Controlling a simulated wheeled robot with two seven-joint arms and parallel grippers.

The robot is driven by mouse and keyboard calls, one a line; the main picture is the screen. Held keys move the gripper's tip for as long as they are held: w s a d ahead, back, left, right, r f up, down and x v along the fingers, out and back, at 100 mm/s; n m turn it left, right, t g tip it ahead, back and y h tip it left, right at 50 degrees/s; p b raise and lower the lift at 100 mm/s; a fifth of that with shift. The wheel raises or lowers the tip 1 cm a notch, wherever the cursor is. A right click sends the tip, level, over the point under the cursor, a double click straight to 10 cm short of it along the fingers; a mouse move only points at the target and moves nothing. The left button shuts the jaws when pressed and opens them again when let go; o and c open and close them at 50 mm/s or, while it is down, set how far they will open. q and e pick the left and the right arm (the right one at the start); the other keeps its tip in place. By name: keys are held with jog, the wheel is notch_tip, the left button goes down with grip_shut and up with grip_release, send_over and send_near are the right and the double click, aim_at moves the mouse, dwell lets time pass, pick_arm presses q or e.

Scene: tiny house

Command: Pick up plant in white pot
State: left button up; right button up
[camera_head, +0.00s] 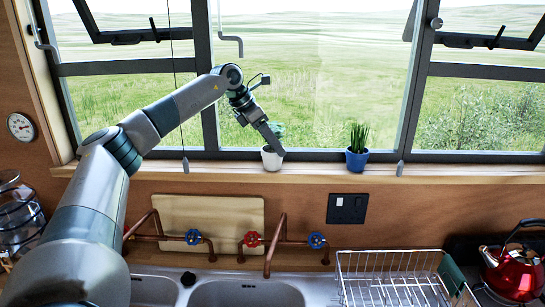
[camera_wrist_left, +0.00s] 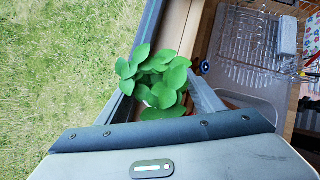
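The white pot (camera_head: 271,158) stands upright on the wooden window sill, with a few green leaves (camera_head: 277,129) showing behind my gripper. My left gripper (camera_head: 274,143) reaches down to the pot's rim from the upper left and covers part of the plant. In the left wrist view the plant's broad green leaves (camera_wrist_left: 155,78) fill the middle and hide most of the pot. One grey finger (camera_wrist_left: 207,97) shows just right of the leaves; I cannot make out the other. Whether the fingers touch the pot is unclear. My right gripper is in neither view.
A blue pot with a spiky plant (camera_head: 357,160) stands on the sill (camera_head: 315,170) to the right. The window frame (camera_head: 300,154) is close behind. Below are copper taps (camera_head: 250,239), a sink (camera_head: 246,293), a dish rack (camera_head: 390,278) and a red kettle (camera_head: 514,272).

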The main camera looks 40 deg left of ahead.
pick_arm(q)
jog(key=c, duration=0.6)
jog(key=shift+r, duration=0.15)
jog(key=shift+c, duration=0.2)
notch_tip(320, 180, up, 2)
jog(key=shift+w+r+b, duration=0.1)
jog(key=shift+r+b, duration=0.15)
jog(key=shift+b, duration=0.85)
jog(key=shift+s+a+r, duration=0.15)
jog(key=shift+s+r, duration=0.1)
jog(key=s+a+b, duration=0.3)
jog(key=s+a, duration=0.1)
jog(key=s, duration=0.4)
jog(key=s+a+b, duration=0.3)
jog(key=s+a, duration=0.1)
jog(key=s, duration=0.3)
jog(key=shift+s+r+b, duration=0.15)
jog(key=shift+s+b, duration=0.2)
